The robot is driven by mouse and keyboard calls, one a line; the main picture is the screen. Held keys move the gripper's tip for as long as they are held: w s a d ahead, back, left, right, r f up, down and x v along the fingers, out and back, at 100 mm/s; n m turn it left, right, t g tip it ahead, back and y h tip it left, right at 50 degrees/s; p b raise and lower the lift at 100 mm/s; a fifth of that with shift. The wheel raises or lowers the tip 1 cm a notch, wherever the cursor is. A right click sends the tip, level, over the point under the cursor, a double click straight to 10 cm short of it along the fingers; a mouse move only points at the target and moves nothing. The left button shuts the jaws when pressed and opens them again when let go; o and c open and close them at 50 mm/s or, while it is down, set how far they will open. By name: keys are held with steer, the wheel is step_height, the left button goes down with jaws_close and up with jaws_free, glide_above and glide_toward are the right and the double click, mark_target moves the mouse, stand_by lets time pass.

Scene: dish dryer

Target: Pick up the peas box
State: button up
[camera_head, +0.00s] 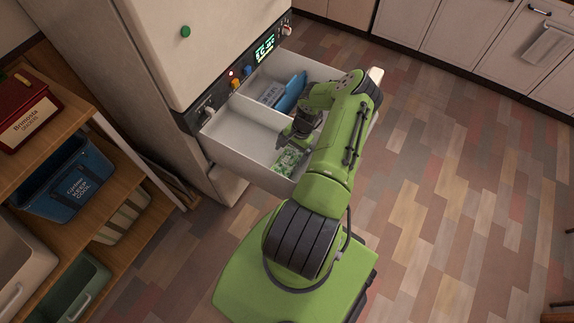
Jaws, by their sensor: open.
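A green and white box (289,160), which looks like the peas box, lies in the near compartment of the open white drawer (238,150). Its label is too small to read, and my arm covers part of its right side. My gripper (287,138) is inside the drawer, just above and behind the box. It is open and looks apart from the box. My arm hides some of the gripper, so the exact gap cannot be told.
A divider splits the drawer, and a blue item (290,93) lies in the far compartment. The drawer walls stand close around my gripper. A wooden shelf (128,178) with bins is at the left. The floor (440,200) at the right is clear.

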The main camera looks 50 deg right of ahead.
mark_target(288, 160)
steer(key=b+x, duration=0.1)
steer(key=x, duration=0.3)
steer(key=shift+f, duration=0.35)
steer(key=shift+c, duration=0.5)
steer(key=shift+r, duration=0.15)
steer(key=c, duration=1)
